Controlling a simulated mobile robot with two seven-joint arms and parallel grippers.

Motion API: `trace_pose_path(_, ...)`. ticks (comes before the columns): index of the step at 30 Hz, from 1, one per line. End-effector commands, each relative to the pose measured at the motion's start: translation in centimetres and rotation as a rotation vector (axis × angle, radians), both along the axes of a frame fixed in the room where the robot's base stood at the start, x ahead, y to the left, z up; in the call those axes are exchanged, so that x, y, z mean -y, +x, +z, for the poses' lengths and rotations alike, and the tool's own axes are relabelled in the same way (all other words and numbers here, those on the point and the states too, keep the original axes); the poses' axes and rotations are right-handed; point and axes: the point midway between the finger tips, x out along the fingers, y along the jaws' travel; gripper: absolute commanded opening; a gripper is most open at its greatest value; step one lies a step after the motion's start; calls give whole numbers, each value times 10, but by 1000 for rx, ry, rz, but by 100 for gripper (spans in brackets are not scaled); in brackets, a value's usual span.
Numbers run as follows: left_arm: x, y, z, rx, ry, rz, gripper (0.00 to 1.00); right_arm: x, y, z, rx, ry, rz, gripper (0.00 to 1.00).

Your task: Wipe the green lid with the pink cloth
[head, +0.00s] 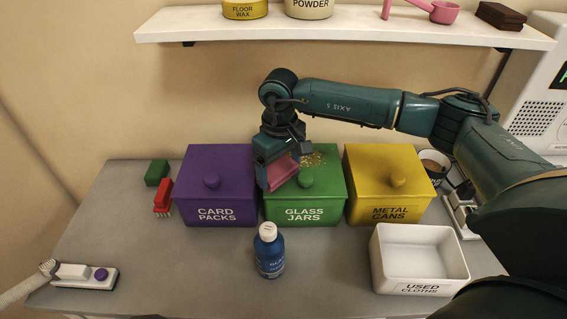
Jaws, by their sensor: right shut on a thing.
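The green lid (318,181) tops the green bin labelled GLASS JARS (304,211), between a purple and a yellow bin. It has a round knob and a patch of pale crumbs toward its back. My right gripper (276,172) is shut on the pink cloth (281,174), at the left part of the green lid. The cloth looks to be on or just above the lid; I cannot tell if it touches. The gripper hides the lid's back left corner. My left gripper is not in view.
The purple bin (210,204) and yellow bin (390,207) flank the green one. A blue bottle (270,255) stands in front. A white USED CLOTHS tray (380,262) sits at front right. A red brush (162,197) and green block (157,172) lie left. A shelf (350,30) hangs above.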

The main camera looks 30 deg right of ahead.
Motion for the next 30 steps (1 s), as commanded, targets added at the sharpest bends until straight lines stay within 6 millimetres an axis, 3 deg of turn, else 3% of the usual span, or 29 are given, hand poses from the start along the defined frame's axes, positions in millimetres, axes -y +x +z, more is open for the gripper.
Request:
trace_pose_path(5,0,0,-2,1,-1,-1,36,-8,-3,-1,-2,0,0,52)
trace_pose_path(19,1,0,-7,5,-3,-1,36,15,4,-4,-4,-3,-1,52)
trace_pose_path(30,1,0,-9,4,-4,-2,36,-8,-4,-2,-6,-1,2,52)
